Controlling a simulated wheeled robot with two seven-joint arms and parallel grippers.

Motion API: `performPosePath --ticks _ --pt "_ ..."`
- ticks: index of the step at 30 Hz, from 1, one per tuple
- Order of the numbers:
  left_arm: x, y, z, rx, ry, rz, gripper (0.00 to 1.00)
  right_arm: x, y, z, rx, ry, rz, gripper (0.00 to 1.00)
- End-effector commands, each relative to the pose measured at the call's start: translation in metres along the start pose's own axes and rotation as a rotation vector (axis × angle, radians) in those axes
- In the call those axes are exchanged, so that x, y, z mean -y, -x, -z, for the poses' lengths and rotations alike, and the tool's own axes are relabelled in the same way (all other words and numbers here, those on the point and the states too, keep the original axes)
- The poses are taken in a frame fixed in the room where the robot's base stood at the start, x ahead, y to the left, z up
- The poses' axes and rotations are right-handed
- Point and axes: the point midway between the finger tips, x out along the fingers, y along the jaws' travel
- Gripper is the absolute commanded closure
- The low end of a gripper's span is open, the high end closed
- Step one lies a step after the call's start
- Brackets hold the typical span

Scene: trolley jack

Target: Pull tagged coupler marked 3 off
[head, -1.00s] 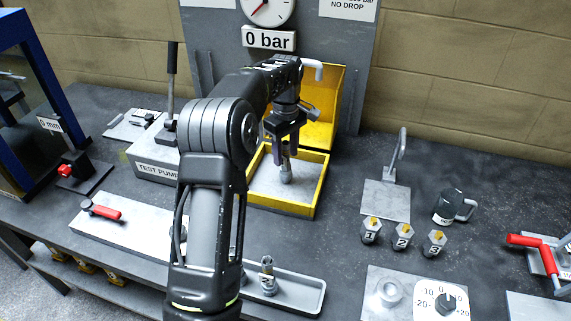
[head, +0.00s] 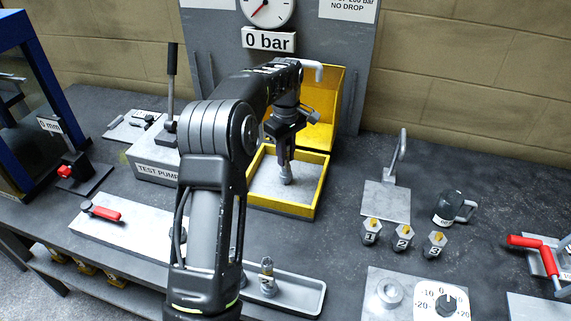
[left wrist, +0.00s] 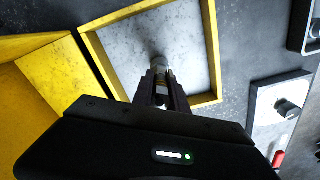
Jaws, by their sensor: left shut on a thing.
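A small hexagonal metal piece marked 3 (head: 435,245), with a yellow top, stands upright on the bench at the right end of a row with pieces marked 1 (head: 371,232) and 2 (head: 402,237). My left gripper (head: 286,160) is far to its left, pointing down inside the yellow-walled box. It is shut on a grey cylindrical fitting (head: 286,176) at the box's pale floor. The fitting also shows between the fingers in the left wrist view (left wrist: 160,66). No number is readable on it. My right gripper is out of view.
The yellow box (head: 281,208) has low walls in front and a raised yellow panel (head: 325,110) behind. A grey tray (head: 306,290) with an upright metal fitting (head: 267,277) lies in front. A mug-like dark cylinder (head: 448,207) and a dial plate (head: 444,303) are at the right.

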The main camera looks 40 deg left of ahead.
Motion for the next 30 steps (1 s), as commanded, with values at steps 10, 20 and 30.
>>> performPosePath --ticks 10,20,30 --pt "0.0 0.001 0.0 -0.001 0.0 -0.001 1.0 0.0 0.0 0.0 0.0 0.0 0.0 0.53" --pt "-0.001 0.013 0.0 -0.001 0.0 -0.002 1.0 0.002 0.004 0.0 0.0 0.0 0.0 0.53" --pt "-0.001 0.03 0.0 -0.001 0.0 -0.002 1.0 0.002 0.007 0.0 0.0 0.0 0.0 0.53"
